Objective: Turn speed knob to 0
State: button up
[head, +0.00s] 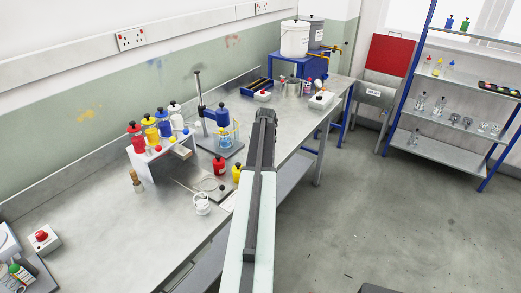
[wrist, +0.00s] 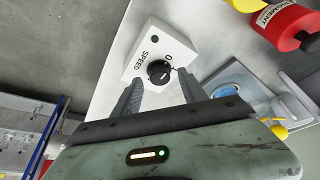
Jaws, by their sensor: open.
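In the wrist view, the speed knob (wrist: 160,72) is round and black, on a white box (wrist: 143,56) marked SPEED, with a 0 printed beside the knob. A small pale mark shows on the knob, but which way it points is hard to tell. My gripper (wrist: 161,78) is open. Its two fingers reach toward the knob, one on each side, with nothing held. Whether either fingertip touches the knob cannot be told. In the head view, my gripper (head: 265,114) is at the far end of my arm over the bench; I cannot make out the speed box there.
In the head view, a rack of coloured bottles (head: 150,160) and a blue stand (head: 215,116) occupy the bench (head: 110,235) to the left.

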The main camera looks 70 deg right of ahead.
jog(key=p+v, duration=0.5)
jog(key=v, duration=0.1)
jog(key=shift+r, duration=0.25)
jog(key=shift+s+a, duration=0.1)
jog(key=shift+a, duration=0.05)
jog(key=w+a+f+n+y, duration=0.1)
jog(key=w+a+n+y, duration=0.15)
jog(key=w+a, duration=1.35)
jog(key=w+a+n+y, duration=0.1)
jog(key=w+a+n, duration=0.2)
jog(key=w+a, duration=1.35)
jog(key=s+a+n+g, duration=0.1)
jog(key=s+a+n, duration=0.1)
jog(key=a, duration=2)
jog(key=s+a+f+n+g, duration=0.1)
jog(key=a+n, duration=0.3)
jog(key=a, duration=1.7)
jog(key=shift+s+a, duration=0.4)
jog(key=shift+s, duration=0.25)
